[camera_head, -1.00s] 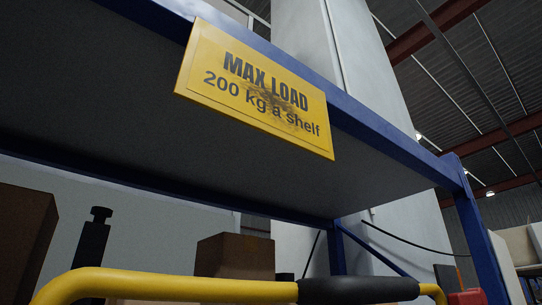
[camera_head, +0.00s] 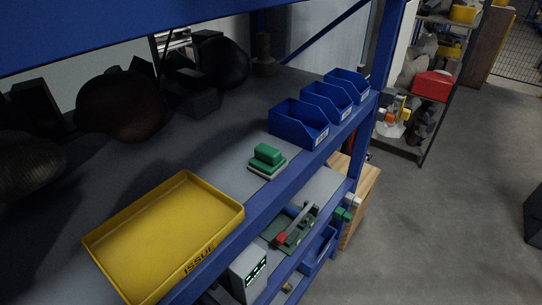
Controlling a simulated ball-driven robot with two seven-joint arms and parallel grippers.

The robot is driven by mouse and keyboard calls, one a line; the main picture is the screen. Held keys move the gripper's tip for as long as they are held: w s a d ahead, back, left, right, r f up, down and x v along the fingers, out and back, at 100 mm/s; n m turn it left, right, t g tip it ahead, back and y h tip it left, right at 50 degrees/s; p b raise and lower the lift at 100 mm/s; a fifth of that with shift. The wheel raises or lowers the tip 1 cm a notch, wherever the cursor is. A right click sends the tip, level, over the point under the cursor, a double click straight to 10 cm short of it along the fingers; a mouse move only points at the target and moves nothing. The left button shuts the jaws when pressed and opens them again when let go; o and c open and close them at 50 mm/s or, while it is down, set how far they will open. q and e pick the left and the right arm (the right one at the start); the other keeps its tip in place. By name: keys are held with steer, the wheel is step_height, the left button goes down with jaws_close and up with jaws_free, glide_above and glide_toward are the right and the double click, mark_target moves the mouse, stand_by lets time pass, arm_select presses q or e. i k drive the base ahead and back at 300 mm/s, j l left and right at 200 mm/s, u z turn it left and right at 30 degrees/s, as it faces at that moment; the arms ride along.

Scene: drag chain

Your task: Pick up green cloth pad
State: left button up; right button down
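A small green pad-like block (camera_head: 267,153) lies on the grey shelf of the blue rack, between the yellow tray and the blue bins. Under it is a flat layered piece (camera_head: 266,167) with pale and green edges. I cannot tell whether the two are separate things or whether the green one is cloth. Neither of my grippers shows in the head view.
An empty yellow tray (camera_head: 103,240) marked ISSUE stands left of the green block. Several blue bins, the closest one (camera_head: 299,134), stand to its right. Dark lumpy items (camera_head: 125,103) fill the back. A lower shelf holds tools. The floor (camera_head: 440,215) at right is open.

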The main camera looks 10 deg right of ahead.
mark_target(268, 161)
steer(key=i+l, duration=0.1)
steer(key=l, duration=0.35)
steer(key=i+l+u, duration=0.3)
steer(key=l, duration=0.2)
steer(key=l+u, duration=0.25)
steer(key=l, duration=0.25)
steer(key=i+l+u, duration=0.1)
steer(key=l+u, duration=0.2)
steer(key=l, duration=0.25)
